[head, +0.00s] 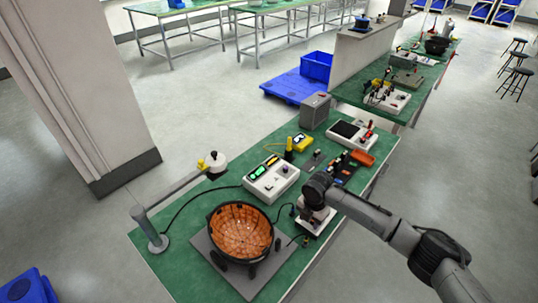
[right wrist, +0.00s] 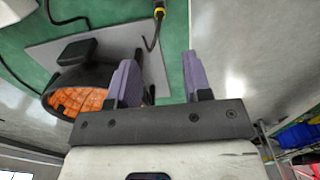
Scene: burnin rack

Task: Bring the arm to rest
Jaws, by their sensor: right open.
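My right arm reaches in from the right in the head view. Its gripper (head: 315,217) is low over the green bench (head: 180,262), to the right of a black bowl-shaped unit with an orange segmented inside (head: 240,231). In the right wrist view the two purple fingers (right wrist: 160,75) stand apart with nothing between them. The black unit (right wrist: 92,80) shows there to the left of the fingers; I cannot tell how near it is. In the head view the fingertips are too small to make out. My left gripper is in neither view.
A white instrument with green displays (head: 271,180) stands behind the bowl unit, which is on a grey plate (head: 207,252). An orange tray (head: 362,158) and small parts lie near the arm. A grey post (head: 150,230) stands at the left bench edge. Open floor lies right of the bench.

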